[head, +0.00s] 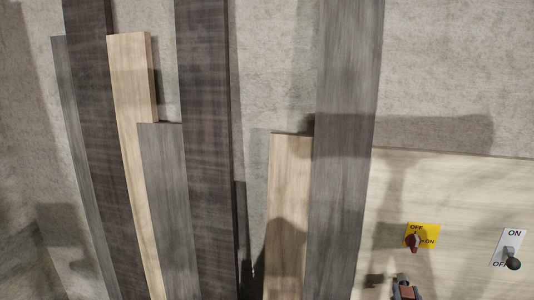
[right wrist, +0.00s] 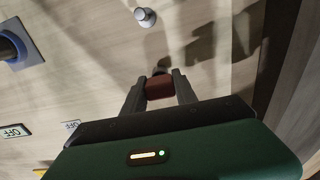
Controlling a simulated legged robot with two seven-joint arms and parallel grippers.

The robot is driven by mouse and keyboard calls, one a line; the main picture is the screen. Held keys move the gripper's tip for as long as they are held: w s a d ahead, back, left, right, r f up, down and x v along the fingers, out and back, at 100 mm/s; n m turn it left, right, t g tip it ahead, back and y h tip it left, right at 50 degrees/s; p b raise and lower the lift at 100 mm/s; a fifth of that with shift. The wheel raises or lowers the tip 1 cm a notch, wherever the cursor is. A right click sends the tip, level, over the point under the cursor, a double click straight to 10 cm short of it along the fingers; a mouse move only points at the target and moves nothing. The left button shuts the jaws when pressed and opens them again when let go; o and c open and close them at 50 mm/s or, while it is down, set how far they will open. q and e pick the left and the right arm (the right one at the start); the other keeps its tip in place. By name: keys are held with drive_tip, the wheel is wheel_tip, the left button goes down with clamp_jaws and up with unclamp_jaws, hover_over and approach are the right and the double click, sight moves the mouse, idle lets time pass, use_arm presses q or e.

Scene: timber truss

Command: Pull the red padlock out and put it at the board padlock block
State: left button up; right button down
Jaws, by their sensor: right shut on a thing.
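My right gripper (right wrist: 158,88) is shut on the red padlock (right wrist: 160,89), a small dark red block between the two grey fingers in the right wrist view. A dark round end shows just beyond it; I cannot tell whether it is part of the padlock. In the head view the right gripper (head: 405,286) shows only at the bottom edge, in front of the pale board (head: 455,180). I cannot make out which part is the board padlock block. My left gripper is out of view.
A yellow OFF/ON plate with a red knob (head: 412,241) and a white ON/OFF plate with a dark ball (head: 513,264) are on the board. A pale round peg (right wrist: 145,17) stands out ahead of the gripper. Several timber planks (head: 205,120) lean at left.

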idle(0.4)
drive_tip(key=v, duration=0.4)
drive_tip(key=shift+s+b, duration=0.15)
drive_tip(key=shift+b, duration=0.15)
